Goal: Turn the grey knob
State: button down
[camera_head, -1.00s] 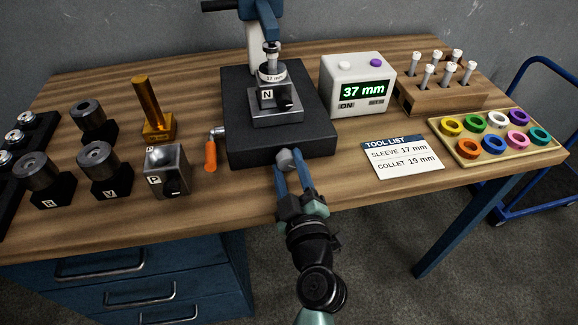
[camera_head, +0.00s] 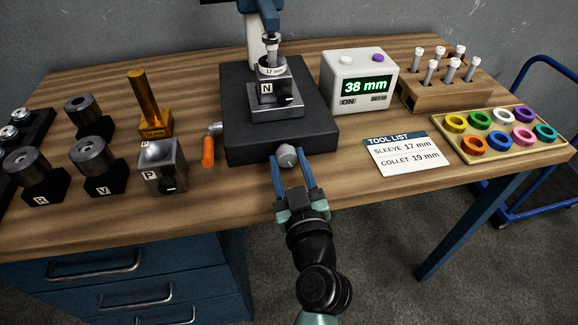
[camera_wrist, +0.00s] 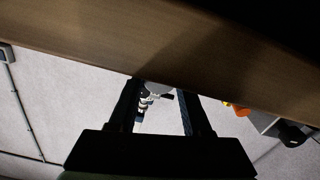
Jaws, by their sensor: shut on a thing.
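The grey knob (camera_head: 287,155) sticks out of the front face of the black base (camera_head: 250,150) of the press. My gripper (camera_head: 292,172) reaches it from the front, with one finger on each side, and is shut on it. The contact surfaces are too small to make out. The white display box (camera_head: 357,82) reads 38 mm.
An orange-handled lever (camera_head: 208,151) is left of the base, beside block P (camera_head: 162,168). A tool list card (camera_head: 403,153) lies to the right: sleeve 17 mm, collet 19 mm. A tray of coloured rings (camera_head: 500,130) and a wooden rack (camera_head: 445,88) stand farther right.

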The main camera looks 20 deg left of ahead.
jog(key=m, duration=0.5)
jog(key=shift+m, duration=0.3)
jog(key=m, duration=0.5)
jog(key=shift+f, duration=0.1)
jog(key=shift+m, duration=0.4)
jog(key=c, duration=0.6)
grip_release()
jog(key=shift+s, duration=0.1)
jog(key=shift+b+v, duration=0.9)
jog(key=shift+v, duration=5.6)
